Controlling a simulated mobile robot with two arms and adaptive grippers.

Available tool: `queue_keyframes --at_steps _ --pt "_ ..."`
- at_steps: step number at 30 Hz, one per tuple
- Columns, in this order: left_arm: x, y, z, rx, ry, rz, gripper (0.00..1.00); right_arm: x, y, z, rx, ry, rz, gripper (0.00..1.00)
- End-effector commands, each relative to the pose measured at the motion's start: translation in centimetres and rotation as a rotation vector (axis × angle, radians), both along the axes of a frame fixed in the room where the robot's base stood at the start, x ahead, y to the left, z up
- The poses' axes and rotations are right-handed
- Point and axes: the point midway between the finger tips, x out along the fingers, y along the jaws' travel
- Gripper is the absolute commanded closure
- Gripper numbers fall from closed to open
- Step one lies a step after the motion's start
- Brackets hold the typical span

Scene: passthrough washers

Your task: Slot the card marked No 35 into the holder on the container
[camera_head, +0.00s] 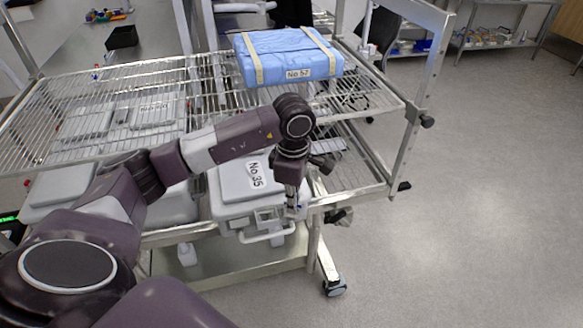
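A grey lidded container (222,205) sits on the lower level of the wire-rack cart. A white label reading No 35 (255,175) lies on its lid; I cannot tell if it is a loose card. The container's front has a pale frame and a handle (268,238); the card holder there is too small to make out clearly. My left gripper (292,207) points down at the right part of the container's front and covers part of it. Its fingers are too small to show whether they are open or hold a card. My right gripper is not in view.
A blue wrapped pack marked No 57 (290,58) lies on the upper wire shelf (150,78). Other grey containers (65,190) stand under the shelf at left. The cart's post (418,85) rises at right. Open floor (480,200) lies beyond it.

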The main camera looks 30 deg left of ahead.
Motion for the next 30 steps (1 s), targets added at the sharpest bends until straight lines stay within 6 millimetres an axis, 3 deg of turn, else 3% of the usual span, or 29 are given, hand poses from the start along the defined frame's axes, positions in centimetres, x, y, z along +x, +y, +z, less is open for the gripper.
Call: queue_keyframes --at_steps 1,4,11,18,30 --pt "0.9 0.6 1.6 -0.002 -0.002 0.113 1.0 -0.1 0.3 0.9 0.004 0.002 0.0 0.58" --pt "2.1 1.6 3.3 -0.001 -0.001 0.314 1.0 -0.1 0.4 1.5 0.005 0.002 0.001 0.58" --pt "3.2 2.8 4.9 0.0 0.002 0.548 1.0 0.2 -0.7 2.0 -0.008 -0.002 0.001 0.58" --pt "3.3 2.8 4.0 0.0 0.002 0.565 1.0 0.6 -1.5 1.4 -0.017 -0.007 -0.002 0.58" --pt "3.2 2.8 0.7 0.001 0.003 0.562 1.0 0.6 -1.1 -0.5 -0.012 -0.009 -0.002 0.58"
